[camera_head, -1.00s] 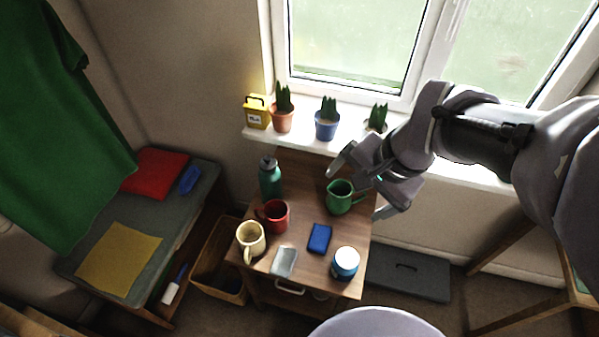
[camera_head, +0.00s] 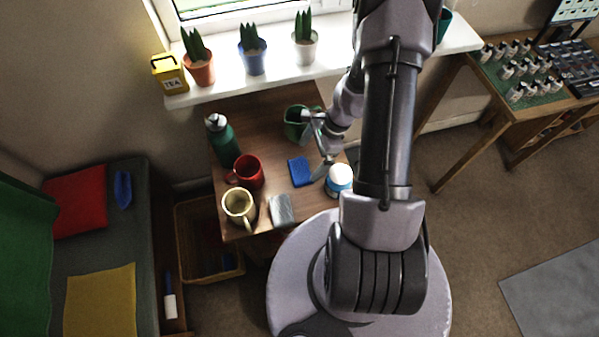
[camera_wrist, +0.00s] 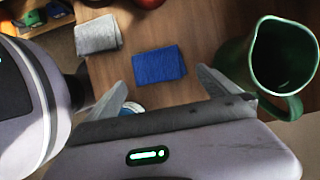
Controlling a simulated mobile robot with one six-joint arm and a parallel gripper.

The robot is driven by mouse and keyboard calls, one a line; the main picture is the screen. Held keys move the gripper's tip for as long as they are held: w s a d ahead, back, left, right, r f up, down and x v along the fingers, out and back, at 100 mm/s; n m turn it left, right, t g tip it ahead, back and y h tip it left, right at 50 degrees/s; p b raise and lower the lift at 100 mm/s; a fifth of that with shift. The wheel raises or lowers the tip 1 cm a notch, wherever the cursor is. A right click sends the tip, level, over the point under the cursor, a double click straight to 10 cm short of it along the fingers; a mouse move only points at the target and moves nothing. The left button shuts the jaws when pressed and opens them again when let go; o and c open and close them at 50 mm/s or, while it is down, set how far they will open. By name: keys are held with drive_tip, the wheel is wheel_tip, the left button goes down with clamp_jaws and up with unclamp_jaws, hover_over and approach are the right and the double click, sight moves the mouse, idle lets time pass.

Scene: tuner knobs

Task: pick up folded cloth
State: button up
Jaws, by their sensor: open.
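A blue folded cloth (camera_head: 301,171) lies flat on the small wooden table (camera_head: 262,117). A grey folded cloth (camera_head: 281,210) lies nearer the front edge. My gripper (camera_head: 312,145) is open and empty, above the table between the green jug (camera_head: 294,123) and the blue cloth. In the wrist view, the blue cloth (camera_wrist: 159,65) shows just beyond and between the spread fingertips (camera_wrist: 163,80), apart from them. The grey cloth (camera_wrist: 97,34) is to its left there. The jug (camera_wrist: 279,62) stands close by the right finger. In the head view my gripper partly hides the jug.
A white and blue jar (camera_head: 339,180) stands right of the blue cloth. A red mug (camera_head: 247,172), a cream mug (camera_head: 238,207) and a green bottle (camera_head: 222,139) stand on the left. Potted plants line the windowsill (camera_head: 226,88). A basket (camera_head: 200,235) is on the floor.

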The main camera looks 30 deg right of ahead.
sight(303, 168)
drive_tip(key=b+x, duration=0.3)
drive_tip(key=x, duration=0.2)
drive_tip(key=shift+a+f, duration=0.2)
drive_tip(key=shift+a, duration=0.05)
drive_tip(key=shift+r, duration=0.1)
drive_tip(key=c, duration=1.1)
